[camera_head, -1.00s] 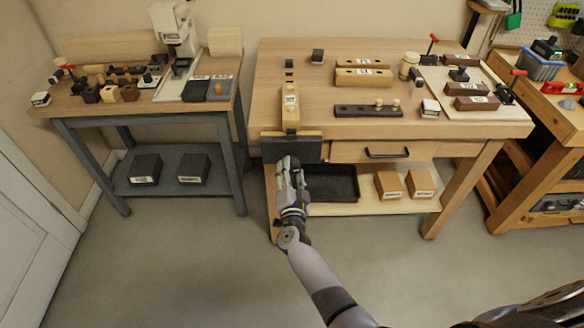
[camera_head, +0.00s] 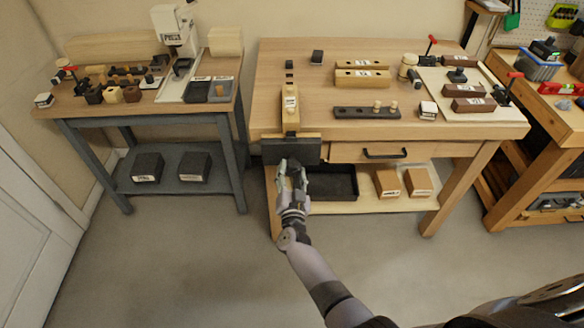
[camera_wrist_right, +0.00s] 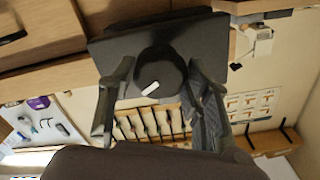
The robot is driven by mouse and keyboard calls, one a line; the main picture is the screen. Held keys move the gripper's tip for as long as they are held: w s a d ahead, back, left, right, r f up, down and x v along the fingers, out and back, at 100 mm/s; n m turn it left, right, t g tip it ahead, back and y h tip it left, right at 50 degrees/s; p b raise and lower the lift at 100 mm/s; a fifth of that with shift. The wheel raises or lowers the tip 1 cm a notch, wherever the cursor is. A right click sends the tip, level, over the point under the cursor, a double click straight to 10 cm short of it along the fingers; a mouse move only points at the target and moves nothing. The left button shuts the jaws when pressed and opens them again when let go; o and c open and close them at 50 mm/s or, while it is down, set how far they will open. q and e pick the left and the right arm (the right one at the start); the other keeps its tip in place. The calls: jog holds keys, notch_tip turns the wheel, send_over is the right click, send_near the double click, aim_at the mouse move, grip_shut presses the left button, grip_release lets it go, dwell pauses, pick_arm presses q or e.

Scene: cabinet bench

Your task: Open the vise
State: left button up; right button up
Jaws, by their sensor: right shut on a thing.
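The vise has a wide dark front jaw (camera_head: 291,151) at the front left corner of the wooden workbench. In the right wrist view the jaw shows as a dark plate (camera_wrist_right: 120,50) with a round black knob (camera_wrist_right: 160,72) bearing a white mark. My right gripper (camera_head: 291,170) is at the front face of the jaw. In the right wrist view its two fingers (camera_wrist_right: 157,88) stand on either side of the knob, shut on it. In the head view the gripper hides the knob. My left gripper is not in view.
The workbench (camera_head: 400,65) holds wooden blocks and a drawer with a black handle (camera_head: 386,154). A dark tray (camera_head: 332,184) sits on its lower shelf, right of the gripper. A grey-legged table (camera_head: 150,112) stands to the left. The floor in front is clear.

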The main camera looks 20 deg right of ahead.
jog(key=shift+n, duration=0.3)
jog(key=shift+r+n+p, duration=0.1)
jog(key=shift+n+p, duration=0.5)
jog(key=shift+n, duration=0.8)
